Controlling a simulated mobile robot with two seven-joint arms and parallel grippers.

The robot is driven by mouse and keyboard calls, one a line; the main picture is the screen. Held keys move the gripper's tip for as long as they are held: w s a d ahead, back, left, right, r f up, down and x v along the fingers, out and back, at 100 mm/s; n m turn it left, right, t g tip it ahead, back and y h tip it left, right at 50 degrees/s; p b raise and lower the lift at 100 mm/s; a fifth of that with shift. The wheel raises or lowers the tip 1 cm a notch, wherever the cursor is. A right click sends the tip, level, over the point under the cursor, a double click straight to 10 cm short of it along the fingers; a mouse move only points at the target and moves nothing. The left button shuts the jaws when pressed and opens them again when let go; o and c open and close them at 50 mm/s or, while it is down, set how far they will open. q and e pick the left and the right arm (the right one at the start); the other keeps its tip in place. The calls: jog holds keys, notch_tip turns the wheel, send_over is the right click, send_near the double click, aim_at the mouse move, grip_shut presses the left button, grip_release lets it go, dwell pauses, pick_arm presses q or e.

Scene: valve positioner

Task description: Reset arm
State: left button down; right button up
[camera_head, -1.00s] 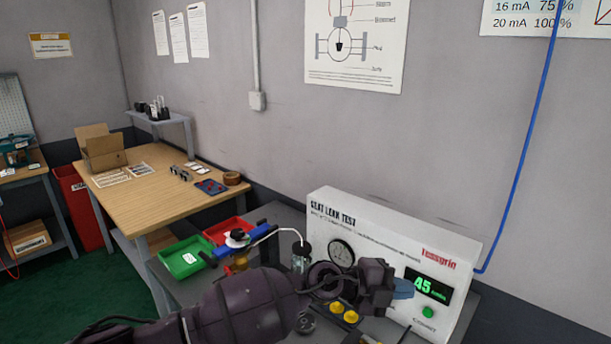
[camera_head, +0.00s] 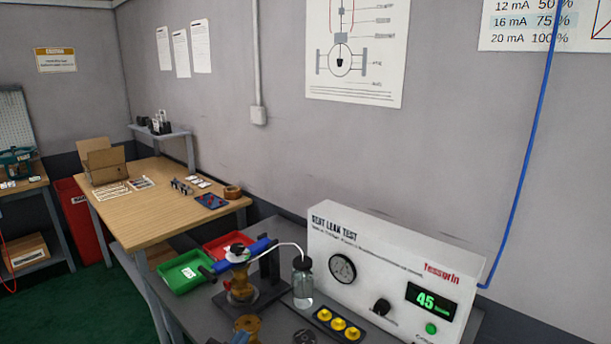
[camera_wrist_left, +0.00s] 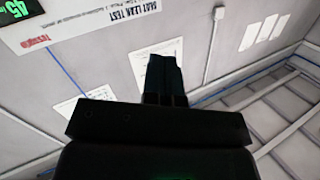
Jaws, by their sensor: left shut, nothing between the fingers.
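My left gripper (camera_wrist_left: 165,62) shows in the left wrist view, its dark fingers together with nothing between them. That view looks towards the wall and ceiling, and the gripper is clear of the bench things. My arms do not show in the head view. The seat leak test panel (camera_head: 395,270) stands on the grey bench, with a dial, a black knob and a green display reading 45. It also shows in the left wrist view (camera_wrist_left: 100,28). A brass valve with a blue part (camera_head: 240,285) stands on a dark base, and a thin tube runs to a clear bottle (camera_head: 302,285).
A black holder with several yellow caps (camera_head: 338,325) lies before the panel. A green tray (camera_head: 183,272) and a red tray (camera_head: 222,243) sit at the bench's left. A wooden table (camera_head: 160,212) with a cardboard box (camera_head: 100,160) stands behind. A blue hose (camera_head: 525,160) hangs at right.

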pick_arm(q)
jog(key=s+a+f+n+g+y, duration=0.2)
jog(key=s+a+f, duration=0.5)
jog(key=s, duration=0.4)
jog(key=s+a+f+n+g+y, duration=0.2)
jog(key=s+a+f+n+y, duration=0.1)
jog(key=s+a+f, duration=0.5)
jog(key=s+f, duration=0.2)
jog(key=s, duration=0.1)
jog(key=shift+s+f+n+g, duration=0.15)
jog(key=shift+f+n+g, duration=0.15)
jog(key=shift+n, duration=0.1)
